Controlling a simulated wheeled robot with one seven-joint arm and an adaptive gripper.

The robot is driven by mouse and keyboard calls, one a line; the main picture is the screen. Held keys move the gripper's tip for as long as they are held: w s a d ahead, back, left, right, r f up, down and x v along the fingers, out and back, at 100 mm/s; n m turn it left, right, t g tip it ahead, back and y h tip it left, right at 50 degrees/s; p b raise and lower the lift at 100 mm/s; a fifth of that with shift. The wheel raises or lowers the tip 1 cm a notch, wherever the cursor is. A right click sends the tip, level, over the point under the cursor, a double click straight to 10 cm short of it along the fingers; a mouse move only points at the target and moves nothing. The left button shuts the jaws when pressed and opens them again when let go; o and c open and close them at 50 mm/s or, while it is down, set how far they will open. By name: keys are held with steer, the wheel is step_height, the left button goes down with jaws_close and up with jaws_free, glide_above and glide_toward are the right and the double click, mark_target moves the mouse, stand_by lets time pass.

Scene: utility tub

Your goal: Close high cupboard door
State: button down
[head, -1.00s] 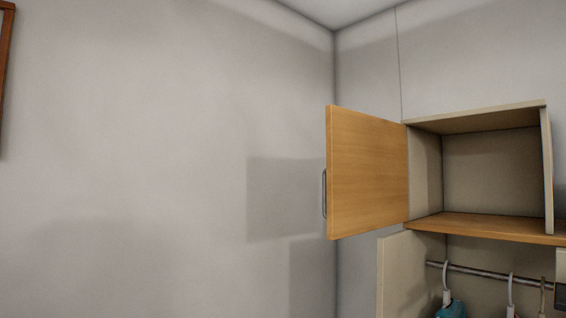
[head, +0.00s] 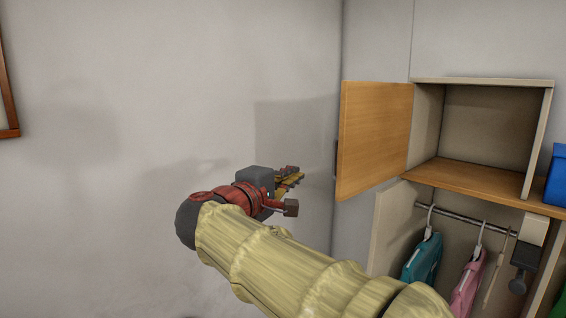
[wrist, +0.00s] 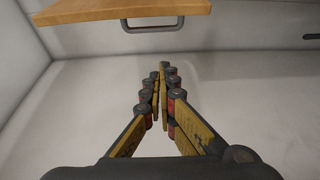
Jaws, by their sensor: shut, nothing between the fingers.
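The high cupboard door (head: 374,138) is a light wood panel, hinged at the left side of the upper cupboard (head: 488,128) and standing wide open. The cupboard inside looks empty. In the wrist view the door (wrist: 125,9) crosses the top left, with its metal bar handle (wrist: 152,27) facing me. My gripper (head: 299,175) is left of the door and apart from it, near the height of its lower edge. Its fingers (wrist: 160,72) are shut with nothing between them, pointing toward the wall below the handle in the wrist view.
Below the cupboard, a rail (head: 460,218) holds a teal garment (head: 423,262) and a pink garment (head: 467,287) on hangers. A pale lower door (head: 392,228) stands open. A blue box (head: 557,176) is at the right edge.

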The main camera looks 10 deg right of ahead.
steer(key=w+d+p, duration=0.3)
steer(key=w+d, duration=0.1)
steer(key=d, duration=0.5)
steer(key=shift+w+r+h+p, duration=0.3)
steer(key=shift+w+r+p, duration=0.05)
steer(key=shift+r, duration=0.1)
steer(key=shift+s, duration=0.15)
